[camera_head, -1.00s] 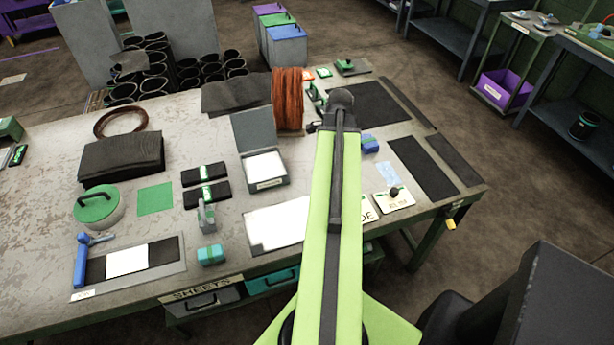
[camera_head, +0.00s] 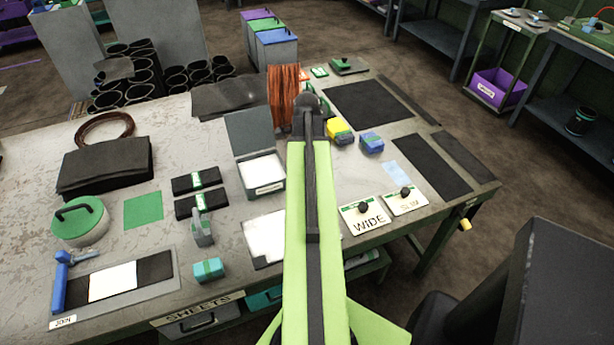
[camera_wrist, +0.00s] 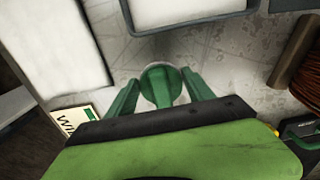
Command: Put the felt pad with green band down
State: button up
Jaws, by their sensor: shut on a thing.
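In the wrist view, the two green fingers of my gripper (camera_wrist: 161,92) are closed on a green rounded thing, which I take to be the felt pad with green band (camera_wrist: 160,82). In the head view, my arm hides the gripper and the held pad.
The open box with white sheets (camera_head: 262,172) and a white sheet (camera_head: 264,238) are left of my arm. An orange coil (camera_head: 283,98) stands beyond. A yellow block (camera_head: 340,130), a blue block (camera_head: 371,142), and the WIDE (camera_head: 367,214) and SLIM (camera_head: 406,200) cards are right.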

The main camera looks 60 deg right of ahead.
jog(key=f, duration=0.1)
jog(key=f+b, duration=0.2)
jog(key=shift+s+d+f, duration=0.15)
jog(key=shift+s+d, duration=0.05)
jog(key=shift+d, duration=0.1)
jog(key=shift+s+r, duration=0.1)
jog(key=shift+r, duration=0.15)
jog(key=shift+f, duration=0.25)
jog(key=o, duration=1.2)
jog(key=shift+d+r, duration=0.1)
notch_tip(320, 180, up, 13)
jog(key=p, duration=1.2)
jog(key=shift+f+p, duration=0.2)
jog(key=shift+p, duration=0.2)
jog(key=shift+f, duration=0.15)
